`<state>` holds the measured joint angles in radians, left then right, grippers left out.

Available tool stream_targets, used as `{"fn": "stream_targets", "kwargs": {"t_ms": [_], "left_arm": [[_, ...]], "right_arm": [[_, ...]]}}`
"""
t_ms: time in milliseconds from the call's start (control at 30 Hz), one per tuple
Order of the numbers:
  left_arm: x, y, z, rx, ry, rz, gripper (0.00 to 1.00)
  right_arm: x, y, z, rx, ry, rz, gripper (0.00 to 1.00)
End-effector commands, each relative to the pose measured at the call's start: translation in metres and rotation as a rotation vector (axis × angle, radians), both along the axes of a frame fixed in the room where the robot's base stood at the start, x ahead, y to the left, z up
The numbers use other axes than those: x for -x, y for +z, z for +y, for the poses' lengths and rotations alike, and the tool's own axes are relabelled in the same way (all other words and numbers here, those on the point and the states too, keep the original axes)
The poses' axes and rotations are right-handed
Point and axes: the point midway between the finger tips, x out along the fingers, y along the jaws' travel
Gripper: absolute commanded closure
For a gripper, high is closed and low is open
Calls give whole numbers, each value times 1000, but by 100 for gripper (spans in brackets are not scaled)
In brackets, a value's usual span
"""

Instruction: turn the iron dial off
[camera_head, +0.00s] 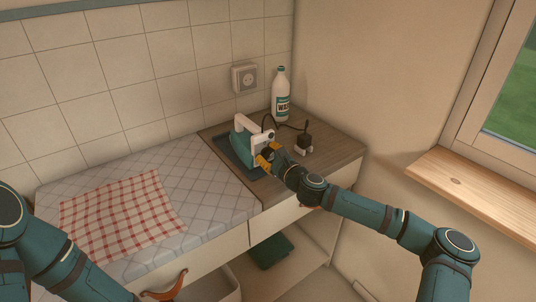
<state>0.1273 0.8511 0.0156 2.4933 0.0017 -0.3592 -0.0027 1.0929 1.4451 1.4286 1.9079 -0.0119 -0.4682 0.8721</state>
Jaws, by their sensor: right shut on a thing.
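The iron (241,138), teal with a white handle, stands upright on a dark rest pad (231,152) on the wooden worktop. My right gripper (266,157) reaches in from the right, and its yellow-tipped fingers are at the iron's near right side. It is shut on a small part there, which appears to be the iron's dial. The fingers hide most of the dial, so its setting cannot be read.
A quilted ironing pad (205,190) with a red checked cloth (120,215) covers the left counter.

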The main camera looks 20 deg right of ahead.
Motion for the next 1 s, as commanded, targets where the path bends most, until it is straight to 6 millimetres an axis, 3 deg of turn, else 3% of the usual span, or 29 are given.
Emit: {"fn": "stream_targets", "kwargs": {"t_ms": [467,1000], "left_arm": [[0,0,0,0,0,0,53],[0,0,0,0,0,0,53]], "right_arm": [[0,1,0,97,-1,-36,100],[1,-1,2,545,1,-199,100]]}}
